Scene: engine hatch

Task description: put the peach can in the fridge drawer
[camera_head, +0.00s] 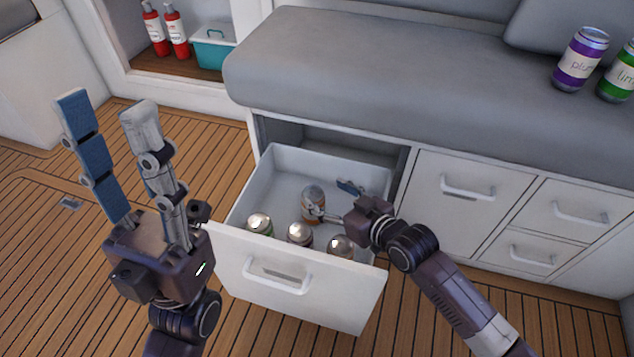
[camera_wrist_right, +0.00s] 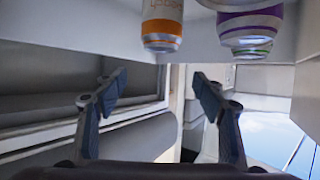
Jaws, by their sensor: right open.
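The peach can (camera_head: 313,203), with an orange label and silver lid, stands upright inside the open fridge drawer (camera_head: 262,185), behind a front row of cans. It also shows in the right wrist view (camera_wrist_right: 162,27), at the top, with partly legible inverted lettering. My right gripper (camera_head: 328,199) is low inside the drawer, just right of the can. Its fingers (camera_wrist_right: 160,88) are spread apart with nothing held between them; the can is beyond their tips. My left gripper (camera_head: 105,110) is open, empty and raised, left of the drawer.
Three cans, a green-labelled one (camera_head: 259,224), a middle one (camera_head: 299,235) and a right one (camera_head: 341,246), stand along the drawer front. A purple can (camera_head: 580,60) and a green can (camera_head: 618,78) stand on the grey seat. Closed drawers (camera_head: 470,190) lie to the right.

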